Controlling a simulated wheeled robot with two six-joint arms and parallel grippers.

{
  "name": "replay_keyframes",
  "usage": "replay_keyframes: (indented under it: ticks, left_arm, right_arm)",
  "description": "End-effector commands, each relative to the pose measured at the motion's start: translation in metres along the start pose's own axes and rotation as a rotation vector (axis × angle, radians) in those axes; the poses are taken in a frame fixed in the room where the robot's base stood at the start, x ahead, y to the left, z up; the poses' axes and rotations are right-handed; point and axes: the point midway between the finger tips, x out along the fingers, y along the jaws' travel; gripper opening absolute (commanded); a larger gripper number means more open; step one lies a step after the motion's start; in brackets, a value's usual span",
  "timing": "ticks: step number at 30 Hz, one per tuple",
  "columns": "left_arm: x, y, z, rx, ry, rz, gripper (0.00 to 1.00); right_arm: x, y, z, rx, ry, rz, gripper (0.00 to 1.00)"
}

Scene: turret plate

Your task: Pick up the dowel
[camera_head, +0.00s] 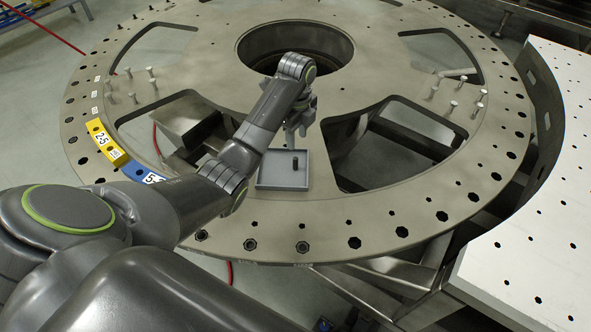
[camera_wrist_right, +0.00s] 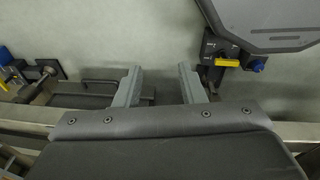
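A small dark upright peg (camera_head: 295,162), likely the dowel, stands in a shallow grey tray (camera_head: 283,182) on the big round plate in the head view. It is too small to make out in detail. My left gripper (camera_head: 297,136) points down just behind and above the tray. Its fingers look parted, with nothing visible between them, and it is apart from the peg. My right gripper (camera_wrist_right: 157,80) shows in the right wrist view with its two fingers wide apart and empty. It is not in the head view.
The round metal plate (camera_head: 240,215) has a large central hole, several wide cut-outs and small rim holes. Several pale pegs (camera_head: 151,73) stand on it at left and right. Yellow (camera_head: 105,141) and blue (camera_head: 138,172) labelled blocks sit at the left. A white curved panel (camera_head: 540,225) stands at the right.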

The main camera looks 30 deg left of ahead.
Motion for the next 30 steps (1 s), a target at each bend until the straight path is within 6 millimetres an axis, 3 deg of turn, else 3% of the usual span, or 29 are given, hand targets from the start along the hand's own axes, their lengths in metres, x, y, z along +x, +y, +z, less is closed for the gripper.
replay_keyframes:
  ticks: [3, 12, 21, 30]
  left_arm:
    - [0.025, 0.002, -0.001, 0.0, 0.002, 0.007, 0.39]
    - [0.048, 0.002, 0.0, 0.0, 0.001, 0.006, 0.39]
    - [0.087, 0.005, 0.001, 0.0, 0.002, 0.006, 0.39]
    - [0.097, 0.005, 0.001, 0.0, 0.0, 0.003, 0.39]
  right_arm:
    - [-0.003, 0.0, 0.002, 0.0, -0.004, 0.0, 0.36]
    - [-0.013, 0.002, 0.02, 0.003, -0.032, 0.001, 0.36]
    - [-0.026, 0.003, 0.017, 0.003, -0.031, 0.001, 0.36]
    - [-0.026, 0.003, 0.012, 0.002, -0.024, 0.001, 0.36]
